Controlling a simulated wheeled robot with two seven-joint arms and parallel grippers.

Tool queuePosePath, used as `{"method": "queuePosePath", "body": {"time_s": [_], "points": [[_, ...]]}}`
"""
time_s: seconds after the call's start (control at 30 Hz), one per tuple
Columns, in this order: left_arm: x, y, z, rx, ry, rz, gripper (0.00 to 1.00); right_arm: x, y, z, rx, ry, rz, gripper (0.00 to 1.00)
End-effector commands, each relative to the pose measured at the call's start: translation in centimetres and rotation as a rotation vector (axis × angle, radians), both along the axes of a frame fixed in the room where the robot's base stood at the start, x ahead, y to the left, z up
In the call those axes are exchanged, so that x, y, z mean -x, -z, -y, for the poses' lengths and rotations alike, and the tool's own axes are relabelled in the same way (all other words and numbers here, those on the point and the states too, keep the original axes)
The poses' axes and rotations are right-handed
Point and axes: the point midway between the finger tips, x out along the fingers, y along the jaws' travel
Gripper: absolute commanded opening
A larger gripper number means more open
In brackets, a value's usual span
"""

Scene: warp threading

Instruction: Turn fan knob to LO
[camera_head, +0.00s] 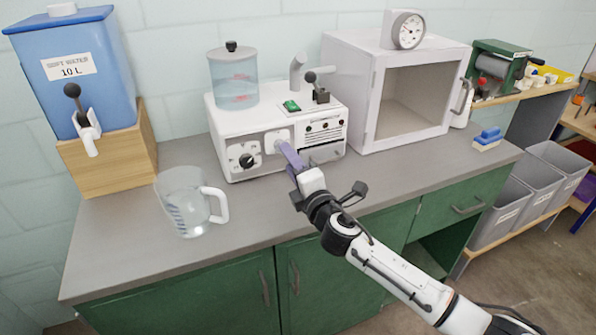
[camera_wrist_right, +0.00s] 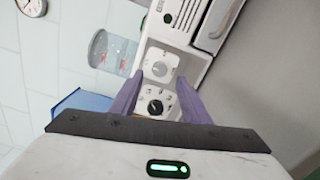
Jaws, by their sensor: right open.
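The white appliance (camera_head: 232,122) stands on the counter against the wall. Its front has a dial plate with a black knob (camera_head: 246,161). A second white dial plate (camera_head: 277,140) is right of it, partly covered by my gripper. Dial labels are too small to read, so I cannot tell which is the fan knob. My right gripper (camera_head: 285,150) is in front of the second plate. In the wrist view, its purple fingers (camera_wrist_right: 158,78) are open and empty, with the black knob (camera_wrist_right: 155,106) and the pale dial (camera_wrist_right: 160,67) showing between them. Contact cannot be told. My left gripper is not seen.
A clear jug (camera_head: 178,205) stands on the counter (camera_head: 120,240) at left, near the blue water tank (camera_head: 85,75). Blue blocks (camera_head: 488,138) lie at the counter's right. The front counter is mostly free.

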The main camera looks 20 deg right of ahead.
Motion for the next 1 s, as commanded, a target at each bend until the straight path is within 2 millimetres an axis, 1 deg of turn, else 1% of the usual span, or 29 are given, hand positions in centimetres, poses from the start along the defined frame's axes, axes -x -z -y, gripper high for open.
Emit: {"method": "queuePosePath", "body": {"time_s": [0.03, 0.1, 0.2, 0.33, 0.47, 1.0], "points": [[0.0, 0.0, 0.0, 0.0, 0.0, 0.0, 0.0, 1.1, 0.1, 0.0, 0.0, -0.003, -0.002, 0.42], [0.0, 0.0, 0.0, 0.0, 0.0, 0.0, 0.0, 2.3, 0.1, 0.1, 0.001, -0.002, -0.002, 0.42], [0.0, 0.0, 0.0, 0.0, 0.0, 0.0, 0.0, 3.8, 0.1, 0.1, 0.0, -0.002, -0.001, 0.42], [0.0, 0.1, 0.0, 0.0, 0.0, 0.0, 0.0, 5.0, 0.1, 0.2, 0.0, 0.0, -0.001, 0.42], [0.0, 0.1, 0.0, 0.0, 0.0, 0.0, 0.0, 5.4, 0.0, 0.2, 0.001, 0.0, 0.001, 0.42], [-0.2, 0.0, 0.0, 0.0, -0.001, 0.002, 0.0, 5.4, 0.0, 0.2, 0.001, -0.001, 0.0, 0.42]]}}
